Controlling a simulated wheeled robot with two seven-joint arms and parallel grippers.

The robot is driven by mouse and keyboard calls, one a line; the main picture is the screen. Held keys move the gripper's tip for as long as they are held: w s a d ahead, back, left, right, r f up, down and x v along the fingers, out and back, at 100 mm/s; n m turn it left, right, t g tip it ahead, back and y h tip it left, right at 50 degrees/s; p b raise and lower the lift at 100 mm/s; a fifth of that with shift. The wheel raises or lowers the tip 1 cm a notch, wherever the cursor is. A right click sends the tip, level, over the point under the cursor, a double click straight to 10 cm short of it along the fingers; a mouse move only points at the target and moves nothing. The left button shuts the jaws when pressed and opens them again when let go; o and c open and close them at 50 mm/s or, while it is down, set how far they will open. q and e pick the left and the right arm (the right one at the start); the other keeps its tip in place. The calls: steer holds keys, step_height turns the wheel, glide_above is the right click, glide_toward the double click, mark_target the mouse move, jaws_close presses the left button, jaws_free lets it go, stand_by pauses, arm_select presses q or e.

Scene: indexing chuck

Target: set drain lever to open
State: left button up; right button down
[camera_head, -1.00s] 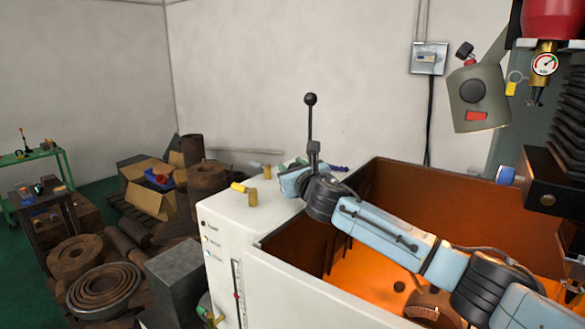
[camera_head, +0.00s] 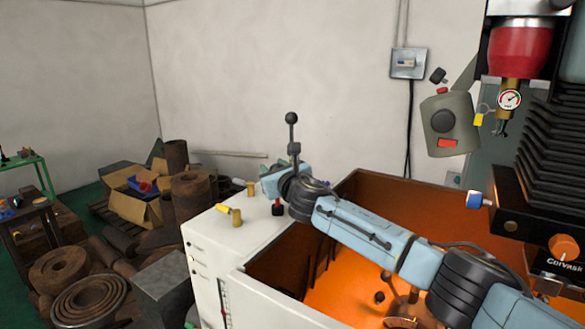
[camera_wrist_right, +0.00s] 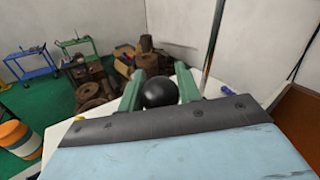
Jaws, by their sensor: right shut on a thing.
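My right gripper (camera_head: 266,181) is over the far left part of the white machine top. In the right wrist view its green fingers are shut on a black ball knob (camera_wrist_right: 160,92), which looks like a lever's end. The gripper hides this knob and its shaft in the head view. No readable label marks the drain lever. A tall upright rod with a black ball (camera_head: 291,118) rises behind my wrist. A small black knob with a red base (camera_head: 277,207) stands in front of the gripper, apart from it. My left gripper is out of view.
The orange-lit tub (camera_head: 345,200) lies under my right arm.

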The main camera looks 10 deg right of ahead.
steer(key=shift+r, duration=0.5)
steer(key=c, duration=1.3)
jaws_free()
steer(key=shift+o, duration=1.3)
steer(key=shift+f, duration=0.1)
steer(key=shift+o, duration=0.2)
steer(key=shift+f, duration=0.1)
steer(key=b+v, duration=0.1)
steer(key=v, duration=1.2)
steer(key=shift+s+d, duration=0.15)
